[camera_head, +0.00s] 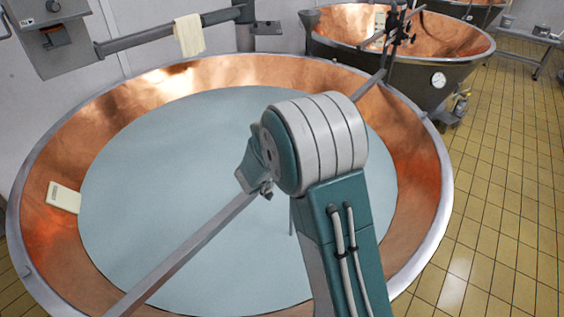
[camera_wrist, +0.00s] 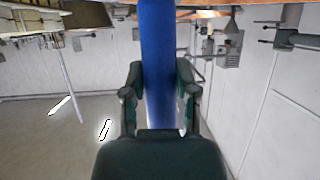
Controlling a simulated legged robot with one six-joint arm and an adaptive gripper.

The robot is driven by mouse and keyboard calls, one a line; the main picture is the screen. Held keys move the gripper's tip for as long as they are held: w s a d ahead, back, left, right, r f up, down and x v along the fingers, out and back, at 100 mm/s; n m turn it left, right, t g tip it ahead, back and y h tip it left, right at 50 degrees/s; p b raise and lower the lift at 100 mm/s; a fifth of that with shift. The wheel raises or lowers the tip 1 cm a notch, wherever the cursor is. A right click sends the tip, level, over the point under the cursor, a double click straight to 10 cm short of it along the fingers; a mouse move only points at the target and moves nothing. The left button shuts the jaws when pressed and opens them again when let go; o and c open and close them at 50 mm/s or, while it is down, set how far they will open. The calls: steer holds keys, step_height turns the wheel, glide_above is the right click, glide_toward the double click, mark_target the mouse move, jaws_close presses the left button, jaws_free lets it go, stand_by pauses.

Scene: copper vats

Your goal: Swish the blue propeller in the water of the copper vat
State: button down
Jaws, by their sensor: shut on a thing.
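The copper vat (camera_head: 415,185) fills most of the head view, and its wide copper wall slopes down to pale blue-grey water (camera_head: 170,190). My green and white arm reaches over the vat and hides part of the water. In the wrist view, my gripper (camera_wrist: 161,78) is shut on the blue propeller (camera_wrist: 160,35), with one dark finger on each side. A long flat blue part of it runs up from between the fingers to the top edge of the picture. The propeller does not show in the head view, so I cannot tell whether it touches the water.
A grey bar (camera_head: 190,246) crosses above the vat diagonally. A pale block (camera_head: 63,197) lies on the left copper wall. A cloth (camera_head: 188,34) hangs from a wall-mounted beam behind. A second copper vat (camera_head: 440,72) stands at the back right. Tiled floor (camera_head: 505,190) is clear at right.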

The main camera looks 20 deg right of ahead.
steer(key=d, duration=0.5)
steer(key=shift+w+d, duration=0.15)
steer(key=shift+w, duration=0.15)
steer(key=shift+r, duration=0.15)
stand_by(0.4)
step_height(320, 180, up, 38)
steer(key=shift+r, duration=0.25)
stand_by(1.0)
stand_by(1.7)
